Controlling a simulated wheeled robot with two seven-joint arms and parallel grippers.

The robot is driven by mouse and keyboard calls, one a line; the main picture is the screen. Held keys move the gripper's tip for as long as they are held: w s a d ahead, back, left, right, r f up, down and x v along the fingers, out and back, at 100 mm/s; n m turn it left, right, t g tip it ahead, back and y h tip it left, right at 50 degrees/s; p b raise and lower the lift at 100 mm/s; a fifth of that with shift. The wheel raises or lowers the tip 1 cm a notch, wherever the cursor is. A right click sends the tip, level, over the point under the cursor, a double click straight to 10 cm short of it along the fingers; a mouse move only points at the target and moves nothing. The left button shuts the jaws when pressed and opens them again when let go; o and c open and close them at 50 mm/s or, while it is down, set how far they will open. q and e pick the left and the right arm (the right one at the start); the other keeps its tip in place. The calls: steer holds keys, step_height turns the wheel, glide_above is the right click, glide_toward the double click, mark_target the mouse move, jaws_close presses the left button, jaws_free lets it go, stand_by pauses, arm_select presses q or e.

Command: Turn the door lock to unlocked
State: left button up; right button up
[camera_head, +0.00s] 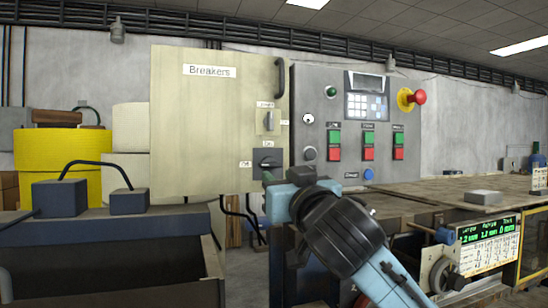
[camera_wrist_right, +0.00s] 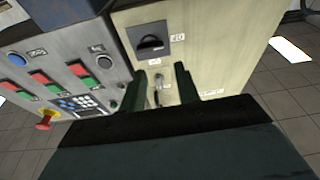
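The door lock (camera_head: 268,121) is a small silver lever on the cream Breakers door (camera_head: 200,125), with a small label above it and another at its right. In the head view its lever points roughly up and down. It also shows in the right wrist view (camera_wrist_right: 158,88), lined up between the two dark green fingers. My right gripper (camera_head: 268,178) is in front of the door's lower right, below the lock. In the right wrist view my right gripper (camera_wrist_right: 160,70) is open, and nothing is held. My left gripper is not in view.
A black rotary switch (camera_head: 266,163) sits below the lock, close to my right gripper. A curved door handle (camera_head: 281,77) is above the lock. The grey control panel (camera_head: 320,80) with buttons and a red emergency knob (camera_head: 419,97) adjoins the door. A workbench (camera_head: 440,193) extends right.

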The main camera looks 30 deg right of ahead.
mark_target(272, 115)
steer(key=s+r+t+h, duration=0.1)
steer(key=s+r+t, duration=0.1)
steer(key=s+r, duration=0.35)
steer(key=shift+m, duration=0.5)
steer(key=p+x, duration=0.1)
steer(key=x, duration=0.3)
steer(key=p+x, duration=0.2)
steer(key=x, duration=0.3)
steer(key=p+x, duration=0.2)
steer(key=x, duration=0.3)
steer(key=shift+d+r, duration=0.1)
steer(key=shift+r, duration=0.25)
steer(key=shift+w+d+r+p, duration=0.1)
steer(key=shift+w+d+p, duration=0.05)
steer(key=shift+w+p, duration=0.3)
jaws_close()
